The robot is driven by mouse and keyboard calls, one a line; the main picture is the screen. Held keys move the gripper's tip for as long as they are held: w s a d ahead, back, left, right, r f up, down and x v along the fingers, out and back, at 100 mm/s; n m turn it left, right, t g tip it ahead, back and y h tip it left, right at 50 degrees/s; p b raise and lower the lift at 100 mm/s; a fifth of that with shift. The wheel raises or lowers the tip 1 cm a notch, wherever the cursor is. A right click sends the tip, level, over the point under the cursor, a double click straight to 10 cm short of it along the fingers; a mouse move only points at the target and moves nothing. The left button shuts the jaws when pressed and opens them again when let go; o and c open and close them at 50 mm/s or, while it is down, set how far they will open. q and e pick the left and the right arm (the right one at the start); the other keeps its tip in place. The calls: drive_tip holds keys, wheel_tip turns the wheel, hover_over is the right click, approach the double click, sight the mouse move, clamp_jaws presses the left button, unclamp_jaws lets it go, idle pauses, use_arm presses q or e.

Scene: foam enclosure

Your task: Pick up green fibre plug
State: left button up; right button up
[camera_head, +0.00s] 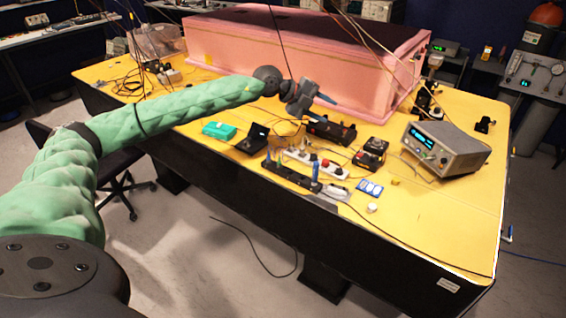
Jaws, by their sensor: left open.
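My left arm (180,103), in a green padded sleeve, reaches in from the left over the yellow table. My left gripper (326,95) is open and empty, with bluish fingertips, above the table in front of the pink foam enclosure (300,78). I cannot make out a green fibre plug for certain; the small parts on the table are too small to tell. A teal case (219,130) lies left of the gripper, nearer the front edge. My right gripper is not in view.
Below the gripper lie a black open case (252,138), a white power strip (314,162), a black power strip (290,177) and loose cables. A grey bench instrument (446,148) stands at the right. The yellow table's (440,215) front right area is mostly clear.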

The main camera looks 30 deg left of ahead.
use_arm(q)
drive_tip(key=s+a+f+n+g+y, duration=0.2)
drive_tip(key=a+f+n+g+y, duration=0.15)
drive_tip(key=a+f, duration=0.3)
drive_tip(key=n+g+y, duration=0.4)
drive_tip(key=n+y, duration=0.1)
drive_tip(key=n, duration=0.1)
approach(279, 164)
drive_tip(key=shift+w+a+f+h, duration=0.2)
drive_tip(key=shift+w+f+h, duration=0.05)
drive_tip(key=shift+w+f, duration=0.2)
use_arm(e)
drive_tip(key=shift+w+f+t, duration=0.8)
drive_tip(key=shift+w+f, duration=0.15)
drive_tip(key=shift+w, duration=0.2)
